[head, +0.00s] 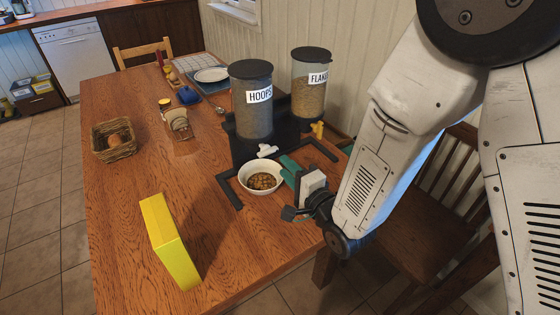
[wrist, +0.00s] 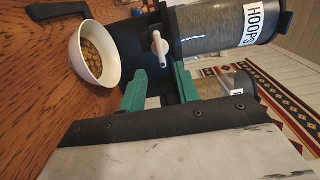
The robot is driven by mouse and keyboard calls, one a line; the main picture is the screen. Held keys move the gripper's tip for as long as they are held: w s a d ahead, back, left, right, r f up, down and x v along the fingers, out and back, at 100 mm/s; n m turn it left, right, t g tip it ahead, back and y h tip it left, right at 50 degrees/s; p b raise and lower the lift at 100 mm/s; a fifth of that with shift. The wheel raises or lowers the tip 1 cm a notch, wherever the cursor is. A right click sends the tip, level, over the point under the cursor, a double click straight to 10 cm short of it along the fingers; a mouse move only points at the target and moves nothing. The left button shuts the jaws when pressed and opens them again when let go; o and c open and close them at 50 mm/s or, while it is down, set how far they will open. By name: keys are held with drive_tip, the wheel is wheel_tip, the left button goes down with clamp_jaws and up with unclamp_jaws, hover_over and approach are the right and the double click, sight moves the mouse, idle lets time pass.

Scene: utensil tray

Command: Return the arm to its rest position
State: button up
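My arm reaches in from the right of the head view, and my gripper (head: 288,169) is at the right side of the white bowl (head: 244,180), near the cereal dispenser. In the wrist view its two green fingers (wrist: 160,82) are spread apart with nothing held between them. The white dispenser knob (wrist: 161,48) shows just beyond the fingertips; I cannot tell whether they touch it. The bowl (wrist: 79,68) holds brown cereal and stands under the HOOPS dispenser (head: 252,103).
The FLAKES dispenser (head: 308,88) stands beside HOOPS, with a yellow knob (head: 318,130). A wicker basket (head: 114,150) is at the left. A wooden chair (head: 425,222) is below my arm. The near table middle is clear.

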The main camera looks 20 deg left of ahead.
drive_tip(key=shift+s+d, duration=0.3)
drive_tip(key=shift+d, duration=0.05)
